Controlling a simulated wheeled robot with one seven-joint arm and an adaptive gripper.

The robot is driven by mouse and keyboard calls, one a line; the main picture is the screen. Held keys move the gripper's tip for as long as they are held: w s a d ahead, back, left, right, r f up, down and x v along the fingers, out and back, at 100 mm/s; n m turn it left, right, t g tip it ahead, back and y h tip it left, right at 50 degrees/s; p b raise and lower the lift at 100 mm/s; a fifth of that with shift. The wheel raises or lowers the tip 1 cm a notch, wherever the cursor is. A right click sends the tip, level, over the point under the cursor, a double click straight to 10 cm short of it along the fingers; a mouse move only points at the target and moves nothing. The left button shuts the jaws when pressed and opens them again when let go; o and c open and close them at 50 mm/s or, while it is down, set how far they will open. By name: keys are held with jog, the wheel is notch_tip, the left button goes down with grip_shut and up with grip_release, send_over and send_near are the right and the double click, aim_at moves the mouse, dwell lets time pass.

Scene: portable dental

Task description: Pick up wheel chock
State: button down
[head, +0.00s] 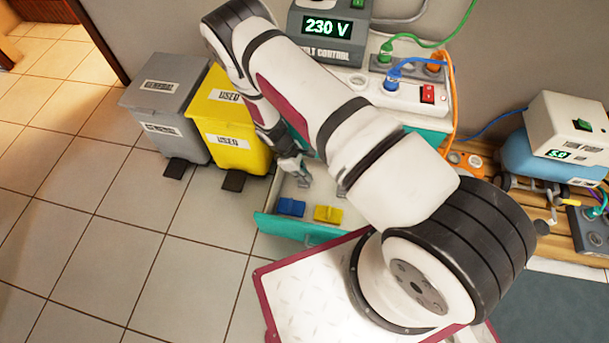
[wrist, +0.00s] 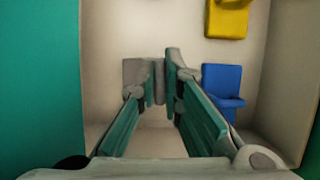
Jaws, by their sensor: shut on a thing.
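A grey block shaped like a wheel chock (wrist: 133,73) is between my gripper's fingertips (wrist: 161,85) in the wrist view. My gripper is shut on it, and the fingers hide part of it. In the head view my gripper (head: 300,178) reaches down into an open drawer with a teal front (head: 283,230). I cannot tell whether the grey chock still touches the drawer floor. A blue chock (wrist: 222,88) lies just right of the right finger, and it also shows in the head view (head: 291,207). A yellow chock (wrist: 227,18) lies farther up; the head view shows it too (head: 328,214).
The drawer's pale side walls (wrist: 293,75) stand close around the gripper. A yellow bin (head: 232,120) and a grey bin (head: 165,105) stand left of the drawer. A cabinet top with sockets and a 230 V unit (head: 326,30) is above it. Tiled floor at left is clear.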

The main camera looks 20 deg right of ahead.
notch_tip(320, 180, up, 10)
jog(key=a+p, duration=0.1)
jog(key=p, duration=0.3)
jog(key=s+a+p, duration=0.1)
jog(key=a+p, duration=0.3)
jog(key=a, duration=1.3)
jog(key=shift+s, duration=0.2)
jog(key=shift+r+p, duration=1.05)
jog(key=shift+r, duration=0.85)
